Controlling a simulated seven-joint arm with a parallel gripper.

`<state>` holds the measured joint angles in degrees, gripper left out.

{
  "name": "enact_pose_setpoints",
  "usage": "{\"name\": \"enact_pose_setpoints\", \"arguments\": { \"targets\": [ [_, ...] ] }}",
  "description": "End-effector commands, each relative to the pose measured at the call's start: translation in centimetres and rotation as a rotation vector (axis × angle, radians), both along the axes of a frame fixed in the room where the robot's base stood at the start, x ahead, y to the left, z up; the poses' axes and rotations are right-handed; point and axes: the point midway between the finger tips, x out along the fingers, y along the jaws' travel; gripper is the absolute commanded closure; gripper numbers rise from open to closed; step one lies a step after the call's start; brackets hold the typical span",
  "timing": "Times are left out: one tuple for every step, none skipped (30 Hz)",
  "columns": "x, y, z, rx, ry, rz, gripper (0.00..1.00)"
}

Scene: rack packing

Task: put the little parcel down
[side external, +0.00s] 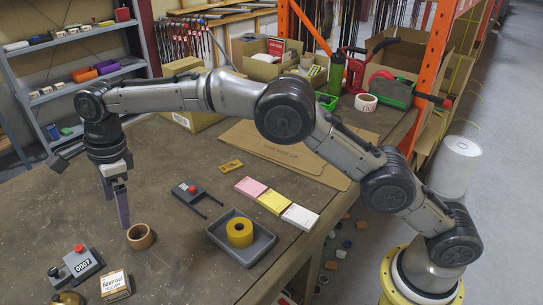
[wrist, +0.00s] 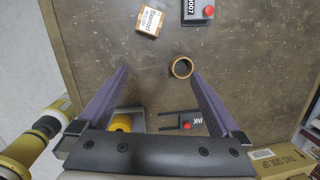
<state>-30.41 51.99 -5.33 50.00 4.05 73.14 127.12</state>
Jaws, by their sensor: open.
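The little parcel, a small box (side external: 115,286) with a printed white label and brown-orange sides, rests on the table near the front left in the side view. It also shows at the top of the wrist view (wrist: 149,21), beyond my fingertips and apart from them. My gripper (side external: 115,212) points down above the table, behind the parcel in the side view. Its purple fingers are spread in the wrist view (wrist: 160,74), with nothing held between them.
A brown ring (side external: 140,237) stands close to my gripper. A grey tray (side external: 262,247) holds a yellow roll (side external: 239,233). A red-knobbed device (side external: 190,190) lies nearby. Table space left of the ring is clear.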

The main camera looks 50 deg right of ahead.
Motion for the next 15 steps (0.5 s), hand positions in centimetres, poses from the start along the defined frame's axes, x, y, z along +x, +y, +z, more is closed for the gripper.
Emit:
{"name": "enact_pose_setpoints", "arguments": {
  "targets": [
    [-0.4, -2.3, 2.6, -0.006, -0.031, 0.06, 0.0],
    [-0.7, -3.5, 3.6, -0.012, -0.046, 0.1, 0.0],
    [-1.3, -5.0, 5.1, -0.021, -0.068, 0.155, 0.0],
    [-1.7, -6.2, 6.0, -0.028, -0.083, 0.196, 0.0],
    [-2.2, -7.3, 7.0, -0.036, -0.1, 0.236, 0.0],
    [-3.0, -8.9, 8.2, -0.048, -0.121, 0.291, 0.0],
    [-3.7, -10.0, 9.1, -0.057, -0.137, 0.332, 0.0],
    [-4.3, -11.2, 9.9, -0.067, -0.152, 0.372, 0.0],
    [-5.4, -12.7, 10.8, -0.081, -0.173, 0.427, 0.0],
    [-6.2, -13.8, 11.5, -0.093, -0.187, 0.467, 0.0],
    [-7.0, -14.9, 12.1, -0.105, -0.203, 0.507, 0.0],
    [-8.3, -16.3, 12.9, -0.123, -0.222, 0.562, 0.0],
    [-9.3, -17.4, 13.4, -0.136, -0.236, 0.602, 0.0],
    [-10.2, -18.4, 13.9, -0.151, -0.251, 0.643, 0.0],
    [-11.6, -19.8, 14.3, -0.171, -0.269, 0.697, 0.0]
  ]
}}
